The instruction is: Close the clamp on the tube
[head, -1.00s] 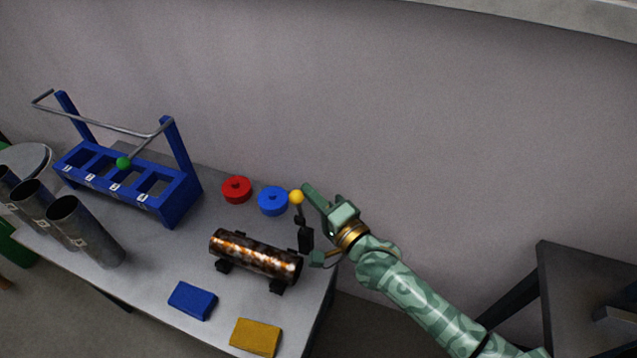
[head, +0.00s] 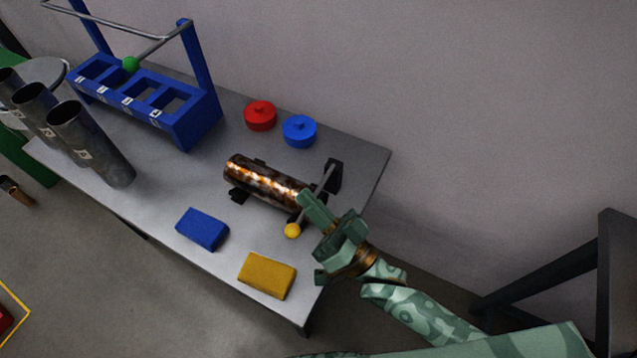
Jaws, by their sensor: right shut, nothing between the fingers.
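A rusty, shiny brown tube (head: 262,182) lies on its black supports on the table. The clamp's black post (head: 334,176) stands behind its right end. The clamp's lever runs down from the post across the tube's right end, and its yellow ball knob (head: 292,231) sits low on the near side. My right gripper (head: 312,212) is shut and empty, just right of the lever and knob. It hides part of the tube's right end, and I cannot tell whether it touches the lever. My left gripper is out of view.
A blue rack (head: 185,128) with a green-balled bar stands at the back left, beside several upright grey tubes (head: 90,143). A red cap (head: 260,115) and a blue cap (head: 299,131) lie behind the tube. A blue block (head: 202,229) and a yellow block (head: 267,275) lie in front.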

